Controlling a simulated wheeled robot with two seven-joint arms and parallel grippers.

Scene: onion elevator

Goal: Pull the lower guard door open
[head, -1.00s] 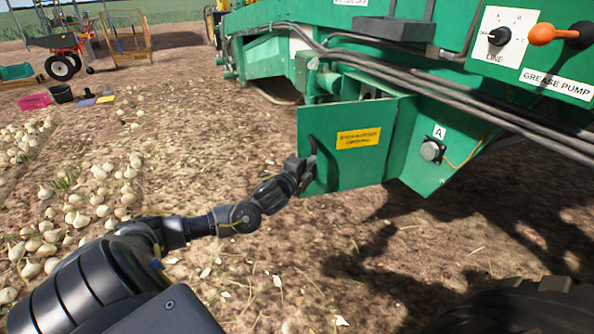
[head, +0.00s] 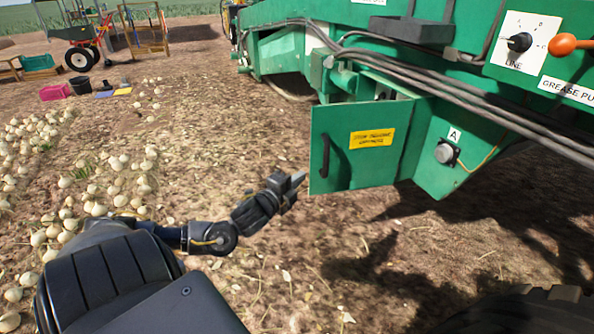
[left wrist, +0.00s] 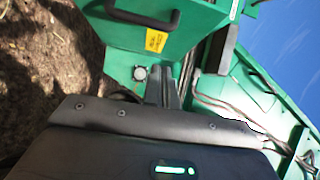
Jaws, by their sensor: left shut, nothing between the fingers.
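The lower guard door (head: 340,165) is a green panel with a yellow label (head: 372,137) and a black bar handle (head: 325,156) near its left edge. It stands swung out from the green machine, with a gap showing behind its top edge. My left gripper (head: 298,180) is shut and empty, just left of the door's lower left corner, apart from the handle. In the left wrist view the shut fingers (left wrist: 163,88) point towards the machine, and the handle (left wrist: 142,17) and door (left wrist: 112,32) show above them. My right gripper is not in view.
A round knob (head: 444,152) marked A sits right of the door. Cables (head: 430,88) run along the machine above it. A dark tyre (head: 510,312) is at the lower right. Onions (head: 100,209) lie on the soil at left; the soil below the door is open.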

